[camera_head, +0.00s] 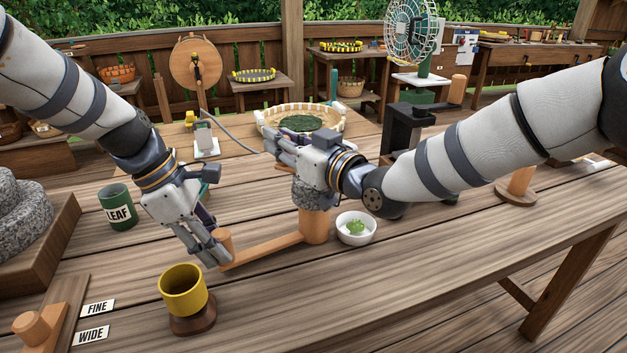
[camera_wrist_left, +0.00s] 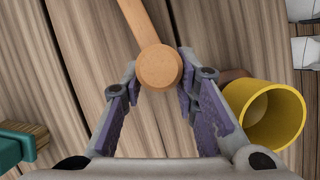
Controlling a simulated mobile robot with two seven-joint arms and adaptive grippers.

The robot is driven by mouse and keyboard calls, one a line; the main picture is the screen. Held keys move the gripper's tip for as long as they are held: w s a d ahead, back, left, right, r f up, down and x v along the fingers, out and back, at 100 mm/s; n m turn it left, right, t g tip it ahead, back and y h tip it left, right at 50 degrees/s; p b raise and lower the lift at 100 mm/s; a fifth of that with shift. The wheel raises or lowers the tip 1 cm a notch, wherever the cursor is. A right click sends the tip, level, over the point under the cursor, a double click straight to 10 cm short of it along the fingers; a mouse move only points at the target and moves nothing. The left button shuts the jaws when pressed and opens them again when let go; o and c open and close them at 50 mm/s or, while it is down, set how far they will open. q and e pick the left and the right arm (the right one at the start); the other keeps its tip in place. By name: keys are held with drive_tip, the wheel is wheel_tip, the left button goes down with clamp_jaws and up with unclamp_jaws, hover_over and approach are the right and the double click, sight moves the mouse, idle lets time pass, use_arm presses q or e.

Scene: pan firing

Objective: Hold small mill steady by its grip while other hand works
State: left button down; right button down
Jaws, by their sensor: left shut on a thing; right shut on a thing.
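The small mill stands on the table in the head view, with a grey stone drum (camera_head: 312,194) on a wooden post (camera_head: 314,226). A wooden bar runs left from the post to its round grip (camera_head: 223,238). My left gripper (camera_head: 213,254) is shut on this grip from above. In the left wrist view the grip (camera_wrist_left: 158,66) sits between both fingers of my left gripper (camera_wrist_left: 160,80). My right gripper (camera_head: 279,150) is shut at the top of the mill, over the stone drum. My right wrist and fingers hide the part it holds.
A yellow cup (camera_head: 183,290) on a brown base stands close in front of my left gripper, also in the left wrist view (camera_wrist_left: 268,112). A white bowl (camera_head: 355,229) with green contents is right of the mill. A green LEAF tin (camera_head: 118,207) stands left. The front right table is clear.

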drive_tip(key=w+d, duration=0.2)
drive_tip(key=shift+w+d, duration=0.2)
drive_tip(key=shift+w, duration=0.15)
drive_tip(key=c, duration=1.3)
unclamp_jaws()
drive_tip(key=shift+c, duration=0.2)
drive_tip(key=shift+a+f, duration=0.1)
drive_tip(key=shift+a, duration=0.05)
drive_tip(key=v, duration=1.9)
drive_tip(key=shift+s, duration=0.25)
